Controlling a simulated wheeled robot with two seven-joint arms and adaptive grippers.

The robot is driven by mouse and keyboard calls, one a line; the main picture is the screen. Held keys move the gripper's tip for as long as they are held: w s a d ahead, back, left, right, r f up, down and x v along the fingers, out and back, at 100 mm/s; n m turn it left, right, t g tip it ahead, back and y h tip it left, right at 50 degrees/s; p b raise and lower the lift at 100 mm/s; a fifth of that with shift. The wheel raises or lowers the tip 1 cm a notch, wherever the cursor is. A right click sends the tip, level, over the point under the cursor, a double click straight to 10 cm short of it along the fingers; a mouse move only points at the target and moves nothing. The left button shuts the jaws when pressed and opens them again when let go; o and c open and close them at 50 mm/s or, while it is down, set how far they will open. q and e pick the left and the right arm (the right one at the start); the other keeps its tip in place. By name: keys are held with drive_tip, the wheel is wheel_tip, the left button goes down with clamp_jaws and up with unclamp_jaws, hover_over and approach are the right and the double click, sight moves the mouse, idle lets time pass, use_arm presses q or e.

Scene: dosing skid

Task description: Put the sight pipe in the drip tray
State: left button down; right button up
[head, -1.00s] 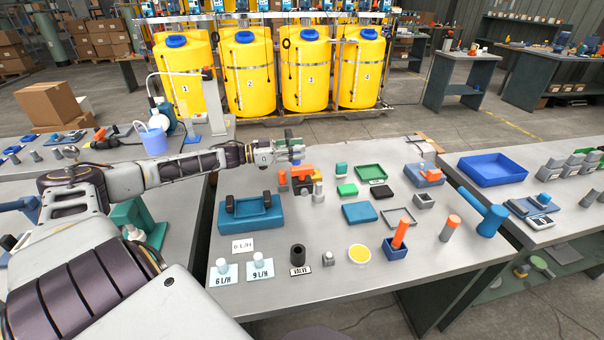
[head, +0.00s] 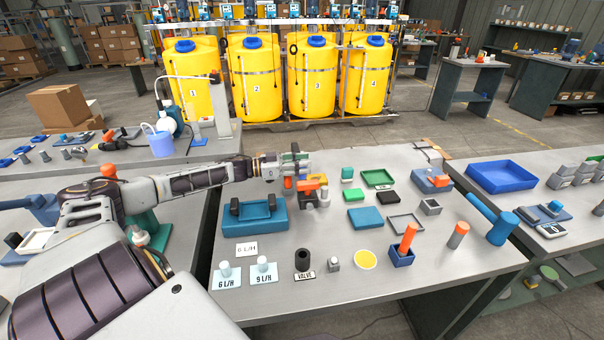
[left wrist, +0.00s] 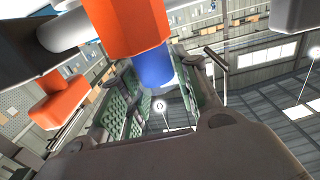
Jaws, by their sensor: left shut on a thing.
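My left gripper (head: 297,162) is over the back left part of the middle table, beside an orange-and-grey fitting (head: 312,184). It is shut on a narrow piece with a blue cylindrical part (left wrist: 153,66) between the fingers and an orange many-sided part; I take this for the sight pipe, mostly hidden in the head view. Its lower end is unclear. Shallow open trays show in the head view: a green one (head: 365,177), a grey-rimmed one (head: 391,222) and a larger blue one (head: 478,188). I cannot tell which is the drip tray. My right gripper is out of view.
A blue block with dark handles (head: 257,221) stands left of the fitting. Green, blue and black flat pieces lie to its right. A blue holder with an orange peg (head: 402,257) and a blue hammer-like tool (head: 490,218) are farther right.

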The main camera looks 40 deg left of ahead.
use_arm(q)
drive_tip(key=shift+f+b, duration=0.45)
drive_tip(key=shift+f, duration=1.25)
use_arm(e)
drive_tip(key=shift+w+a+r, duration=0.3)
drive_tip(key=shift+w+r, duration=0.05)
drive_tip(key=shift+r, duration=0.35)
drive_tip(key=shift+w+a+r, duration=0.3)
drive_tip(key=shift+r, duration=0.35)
use_arm(q)
drive_tip(key=shift+f, duration=0.1)
drive_tip(key=c, duration=1.1)
unclamp_jaws()
drive_tip(key=shift+f, duration=0.1)
drive_tip(key=shift+o, duration=0.2)
drive_tip(key=shift+s, duration=0.1)
